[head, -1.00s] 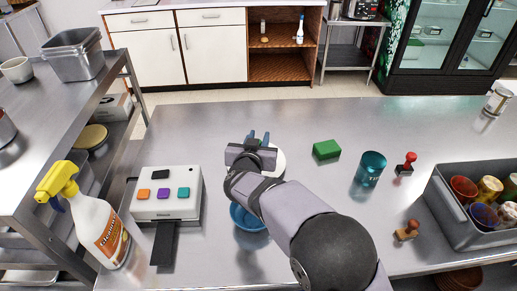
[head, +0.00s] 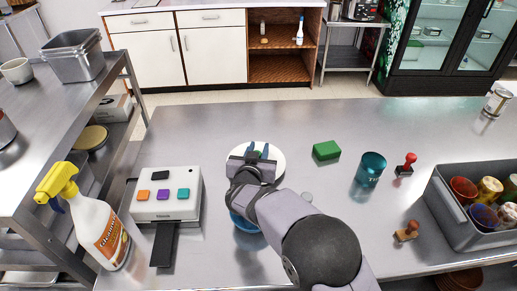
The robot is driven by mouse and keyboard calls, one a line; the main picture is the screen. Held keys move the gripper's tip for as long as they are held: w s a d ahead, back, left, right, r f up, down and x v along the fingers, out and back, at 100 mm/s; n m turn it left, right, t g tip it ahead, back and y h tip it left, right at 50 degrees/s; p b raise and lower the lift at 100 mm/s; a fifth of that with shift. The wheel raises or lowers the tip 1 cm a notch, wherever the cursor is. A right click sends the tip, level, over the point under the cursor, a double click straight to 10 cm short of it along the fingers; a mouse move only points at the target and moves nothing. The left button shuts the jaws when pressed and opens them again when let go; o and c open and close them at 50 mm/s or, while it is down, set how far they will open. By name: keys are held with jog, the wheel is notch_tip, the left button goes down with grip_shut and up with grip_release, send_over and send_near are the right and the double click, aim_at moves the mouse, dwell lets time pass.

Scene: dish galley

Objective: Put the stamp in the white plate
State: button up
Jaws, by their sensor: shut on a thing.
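The white plate (head: 276,162) lies on the steel counter, partly covered by my gripper and wrist. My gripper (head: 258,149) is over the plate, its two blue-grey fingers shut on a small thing. Only a greenish bit shows between the fingers, so I cannot tell what it is or whether it touches the plate. A red-handled stamp (head: 408,161) stands on the counter to the right. A wooden stamp (head: 407,231) lies on the counter nearer the front, beside the grey bin.
A blue bowl (head: 241,222) sits under my arm. A green block (head: 326,150) and a teal cup (head: 370,168) stand right of the plate. A grey bin (head: 463,229) of cups is at the right. A button box (head: 167,194) and a spray bottle (head: 98,225) are left.

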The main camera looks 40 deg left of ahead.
jog(key=shift+f, duration=0.3)
jog(key=o, duration=1)
jog(key=shift+o, duration=0.2)
jog(key=shift+r, duration=0.1)
jog(key=shift+r, duration=0.4)
jog(key=v, duration=0.4)
jog(key=shift+s+d+b, duration=0.1)
jog(key=shift+s+b, duration=0.25)
jog(key=shift+b, duration=0.05)
notch_tip(320, 180, up, 7)
jog(key=shift+d+r, duration=0.1)
jog(key=shift+d, duration=0.05)
